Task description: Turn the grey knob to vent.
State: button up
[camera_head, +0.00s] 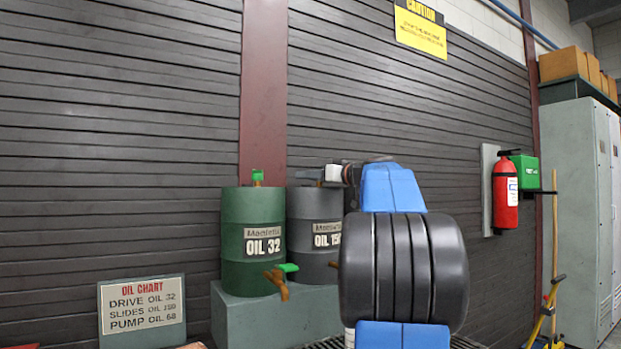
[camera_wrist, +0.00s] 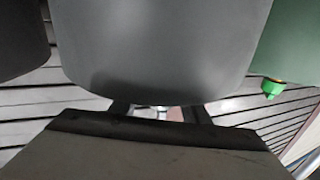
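The grey drum labelled OIL 150 (camera_head: 314,206) stands on a grey-green plinth, partly behind my arm. My gripper (camera_head: 312,175) is at the top of this drum, reaching in from the right. The drum fills the upper middle of the wrist view (camera_wrist: 160,45), upside down there. The two dark fingertips (camera_wrist: 160,112) show apart just past the drum's top edge. I cannot make out the grey knob for certain; the fingers and drum rim hide that spot. Whether the fingers touch it cannot be told.
A green OIL 32 drum (camera_head: 245,238) stands close on the left, with a green knob (camera_head: 257,177) on top. Its tap (camera_head: 279,280) sticks out in front. An oil chart sign (camera_head: 142,305) stands at lower left. A fire extinguisher (camera_head: 505,195) hangs on the right.

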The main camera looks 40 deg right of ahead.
jog(key=c, duration=0.9)
jog(key=shift+o, duration=0.2)
jog(key=shift+h, duration=0.5)
jog(key=m+h, duration=0.1)
jog(key=h, duration=0.1)
jog(key=d+m+h, duration=0.1)
jog(key=m+h, duration=0.1)
jog(key=shift+m+h, duration=0.3)
jog(key=shift+s+d+m+g+h, duration=0.1)
jog(key=shift+d+m+g+h, duration=0.1)
jog(key=shift+m+g+h, duration=0.45)
jog(key=shift+s+d+m+g+h, duration=0.1)
jog(key=shift+d+m+g+h, duration=0.2)
jog(key=shift+h, duration=0.75)
jog(key=shift+s+d+m+g+h, duration=0.1)
jog(key=shift+m+g+h, duration=0.2)
jog(key=shift+m+h, duration=0.25)
jog(key=shift+s+d+m+g+h, duration=0.1)
jog(key=shift+m+g+h, duration=0.25)
jog(key=shift+h, duration=0.3)
jog(key=o, duration=1)
jog(key=shift+o, duration=0.2)
